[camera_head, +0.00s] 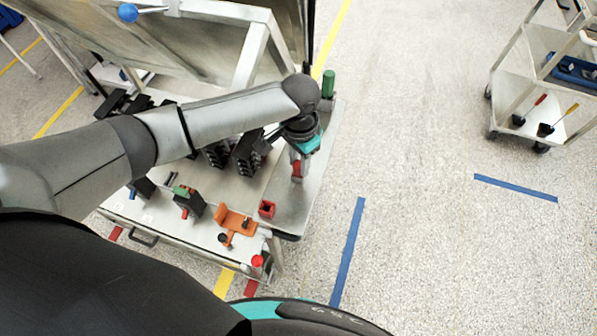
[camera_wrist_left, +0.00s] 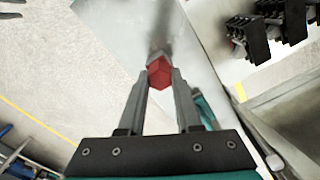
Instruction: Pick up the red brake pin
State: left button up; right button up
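The red brake pin (camera_wrist_left: 160,73) is a small red block-like piece between the fingertips of my left gripper (camera_wrist_left: 161,80) in the left wrist view. The fingers press in from both sides, with no clear gap. In the head view my left gripper (camera_head: 300,158) points down over the right part of the cart top, and the pin's red (camera_head: 296,169) shows at its tips. I cannot tell whether the pin touches the metal surface. Its lower part is hidden. My right gripper is not in view.
A red square socket (camera_head: 267,209) and an orange bracket (camera_head: 236,221) are near the front of the cart top (camera_head: 295,215). Black breakers (camera_head: 249,151) stand left of the gripper. A green cylinder (camera_head: 328,84) stands behind it. Open floor lies to the right, before a tool cart (camera_head: 515,90).

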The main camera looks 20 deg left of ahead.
pick_arm(q)
grip_shut()
dwell(0.9)
